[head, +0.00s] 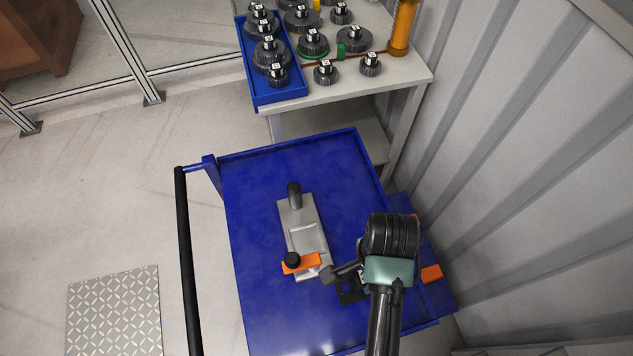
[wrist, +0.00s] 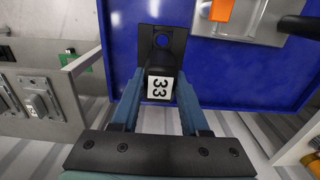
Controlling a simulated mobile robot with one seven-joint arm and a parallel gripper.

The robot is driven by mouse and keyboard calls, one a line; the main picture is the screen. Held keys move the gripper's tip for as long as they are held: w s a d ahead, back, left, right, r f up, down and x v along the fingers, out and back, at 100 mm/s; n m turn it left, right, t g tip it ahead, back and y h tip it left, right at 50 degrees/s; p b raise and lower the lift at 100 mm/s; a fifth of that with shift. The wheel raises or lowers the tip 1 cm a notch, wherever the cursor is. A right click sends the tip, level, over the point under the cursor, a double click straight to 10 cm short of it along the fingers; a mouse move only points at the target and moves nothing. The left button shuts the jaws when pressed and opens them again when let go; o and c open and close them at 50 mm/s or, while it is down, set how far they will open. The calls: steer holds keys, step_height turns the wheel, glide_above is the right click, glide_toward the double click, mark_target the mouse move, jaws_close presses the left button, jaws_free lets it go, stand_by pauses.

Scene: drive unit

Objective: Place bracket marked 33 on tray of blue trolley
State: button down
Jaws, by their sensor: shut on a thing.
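The black bracket marked 33 (wrist: 162,42) is between the fingers of my gripper (wrist: 158,80) in the wrist view. Its white 33 label faces the camera, and its flat plate with a round hole reaches past the fingertips. In the head view, the bracket (head: 349,293) shows as a small dark piece beneath my gripper, partly hidden by it. It is over the right part of the blue trolley's tray (head: 262,320); I cannot tell whether it touches the tray. My gripper is shut on the bracket.
A grey metal fixture (head: 304,238) with black knobs and an orange clamp (head: 300,264) lies on the tray, left of my gripper. A lower blue shelf with an orange block (head: 431,273) is at right. Behind stands a table (head: 410,78) with several gears. The tray's left and front are clear.

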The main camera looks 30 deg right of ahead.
steer(key=shift+s+f, duration=0.1)
steer(key=shift+f, duration=0.25)
steer(key=shift+f+p, duration=0.45)
steer(key=shift+f, duration=4.15)
steer(key=shift+f, duration=0.15)
steer(key=shift+c, duration=2)
jaws_free()
step_height(320, 180, up, 12)
steer(key=shift+r, duration=0.15)
